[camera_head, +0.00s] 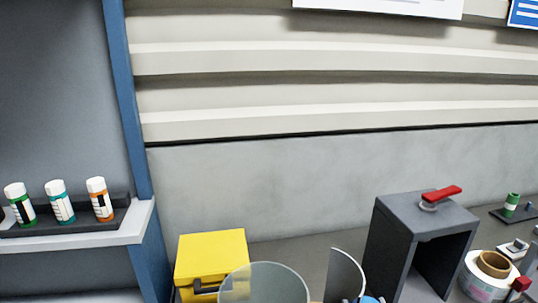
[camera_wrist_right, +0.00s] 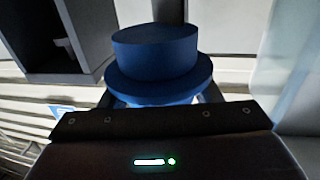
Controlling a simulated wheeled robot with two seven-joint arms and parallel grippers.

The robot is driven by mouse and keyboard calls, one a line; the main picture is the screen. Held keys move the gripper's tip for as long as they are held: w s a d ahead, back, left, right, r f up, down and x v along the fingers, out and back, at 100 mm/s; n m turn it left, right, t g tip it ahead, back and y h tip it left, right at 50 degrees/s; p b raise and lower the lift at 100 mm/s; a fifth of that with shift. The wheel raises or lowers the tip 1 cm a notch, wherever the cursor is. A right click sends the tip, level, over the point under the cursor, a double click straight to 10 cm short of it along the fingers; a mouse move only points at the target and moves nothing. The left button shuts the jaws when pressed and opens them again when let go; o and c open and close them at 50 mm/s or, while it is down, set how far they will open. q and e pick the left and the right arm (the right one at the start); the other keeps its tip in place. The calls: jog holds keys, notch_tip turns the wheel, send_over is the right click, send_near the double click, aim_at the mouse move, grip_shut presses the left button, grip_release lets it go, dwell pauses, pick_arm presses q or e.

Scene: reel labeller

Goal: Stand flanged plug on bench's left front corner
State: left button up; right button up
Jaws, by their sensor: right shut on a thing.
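The flanged plug (camera_wrist_right: 157,50) is blue, with a round upper part above a wider round flange. It fills the top middle of the right wrist view. My right gripper (camera_wrist_right: 160,98) is shut on it, and the dark fingers show at both sides just below the flange. The plug's lower part is hidden by the gripper body. A small bit of blue (camera_head: 371,299) at the bottom edge of the head view may be the same plug. The bench (camera_head: 315,243) shows only its back part in the head view; its left front corner is out of view. My left gripper is not in view.
A yellow box (camera_head: 211,254) and a clear disc (camera_head: 264,284) stand at the lower middle. A dark open-fronted housing (camera_head: 407,215) with a red handle (camera_head: 442,197) stands right of them, beside a label reel (camera_head: 487,276). Several bottles stand on the left shelf (camera_head: 90,237).

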jog(key=s+f, duration=0.3)
jog(key=s, duration=0.5)
jog(key=shift+d, duration=0.1)
jog(key=w+a+r+n+g+y+p, duration=0.1)
jog(key=w+a+r+n+y, duration=0.2)
jog(key=w+r, duration=0.4)
jog(key=w+a+r+n+g+y+p, duration=0.1)
jog(key=w+a+r+n+g+y, duration=0.1)
jog(key=w+a+r+n+y, duration=0.2)
notch_tip(320, 180, up, 5)
jog(key=w+a+y, duration=0.1)
jog(key=w+y, duration=0.2)
jog(key=shift+a+g+y, duration=0.3)
jog(key=shift+y, duration=0.1)
jog(key=shift+f, duration=0.15)
